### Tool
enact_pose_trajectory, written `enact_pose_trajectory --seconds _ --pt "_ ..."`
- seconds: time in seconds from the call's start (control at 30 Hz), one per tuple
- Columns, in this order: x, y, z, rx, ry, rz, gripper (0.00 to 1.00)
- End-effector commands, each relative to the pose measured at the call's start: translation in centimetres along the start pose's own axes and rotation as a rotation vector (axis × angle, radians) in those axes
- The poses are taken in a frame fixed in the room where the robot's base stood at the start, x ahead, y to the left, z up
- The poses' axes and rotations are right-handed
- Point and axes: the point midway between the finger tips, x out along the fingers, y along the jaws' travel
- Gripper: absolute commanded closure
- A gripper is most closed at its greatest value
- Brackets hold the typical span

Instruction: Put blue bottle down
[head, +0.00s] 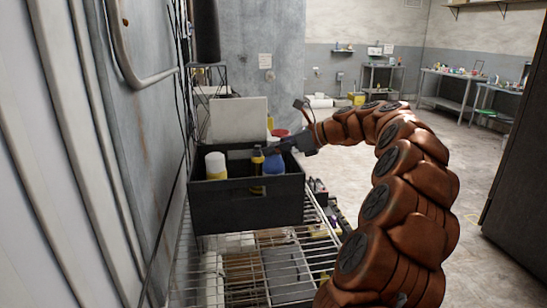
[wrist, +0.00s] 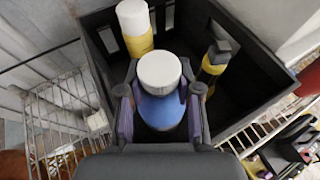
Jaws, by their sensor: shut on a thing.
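The blue bottle (head: 274,164) has a white cap and is inside the black crate (head: 246,212), towards its right end. In the wrist view the blue bottle (wrist: 161,110) stands between the two fingers of my gripper (wrist: 160,92), which is shut on it. In the head view my gripper (head: 284,146) reaches in over the crate's right side. The bottle's base is hidden, so I cannot tell whether it touches the crate floor.
The crate also holds a yellow bottle with a white cap (head: 215,166) and a dark bottle with a yellow band (head: 257,165). It stands on a wire rack (head: 290,262) beside the left wall. A white panel (head: 238,118) stands behind it. Open floor lies to the right.

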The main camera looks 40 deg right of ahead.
Motion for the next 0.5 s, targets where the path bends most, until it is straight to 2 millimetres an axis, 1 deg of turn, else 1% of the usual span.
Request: enact_pose_trajectory --seconds 0.1,0.2,0.5 --pt "0.6 0.0 -1.4 0.002 -0.002 0.001 1.00" --pt "1.0 0.1 -2.2 0.003 -0.003 0.004 1.00" --pt "1.0 0.1 -2.3 0.000 -0.003 0.002 1.00"
